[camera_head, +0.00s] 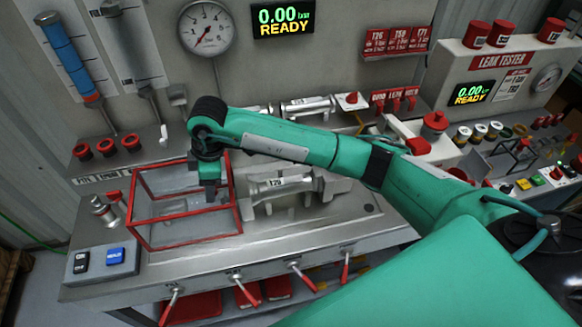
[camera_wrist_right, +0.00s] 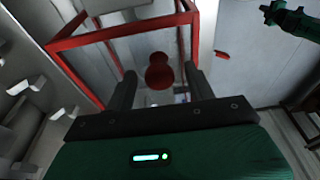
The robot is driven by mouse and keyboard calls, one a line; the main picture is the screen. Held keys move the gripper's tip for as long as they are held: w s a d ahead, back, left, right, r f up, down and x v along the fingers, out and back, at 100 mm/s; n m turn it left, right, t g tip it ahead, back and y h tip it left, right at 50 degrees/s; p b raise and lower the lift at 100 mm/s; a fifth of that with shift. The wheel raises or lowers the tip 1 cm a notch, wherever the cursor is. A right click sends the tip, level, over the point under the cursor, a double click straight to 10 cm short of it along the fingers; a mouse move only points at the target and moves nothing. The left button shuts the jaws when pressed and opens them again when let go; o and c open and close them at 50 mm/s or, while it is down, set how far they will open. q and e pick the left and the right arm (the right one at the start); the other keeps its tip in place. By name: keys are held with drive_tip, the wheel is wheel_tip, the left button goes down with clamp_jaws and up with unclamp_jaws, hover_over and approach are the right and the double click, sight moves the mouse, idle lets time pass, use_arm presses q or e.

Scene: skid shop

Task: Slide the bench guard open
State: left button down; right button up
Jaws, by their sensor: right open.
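The bench guard (camera_head: 185,243) is a clear box with a red frame on the left part of the steel bench. It stands left of the clamped fitting marked T29 (camera_head: 275,184). My right gripper (camera_head: 210,195) points down at the guard's right side. In the right wrist view my right gripper (camera_wrist_right: 160,78) has its two dark fingers apart. A red rounded knob (camera_wrist_right: 158,72) shows between them, and I cannot tell if they touch it. The guard's red frame (camera_wrist_right: 110,36) runs just beyond the fingers. My left gripper is not in view.
A grey box with a black and a blue button (camera_head: 115,256) sits at the bench's front left. Red-handled levers (camera_head: 245,290) line the front edge. A pressure gauge (camera_head: 207,27) and a display reading READY (camera_head: 283,17) hang behind. A leak tester (camera_head: 505,70) stands at right.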

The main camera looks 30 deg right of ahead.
drive_tip(key=shift+r, duration=0.1)
drive_tip(key=shift+r+p, duration=2.5)
drive_tip(key=shift+r, duration=1.2)
drive_tip(key=shift+s+f, duration=0.1)
drive_tip(key=shift+f, duration=0.05)
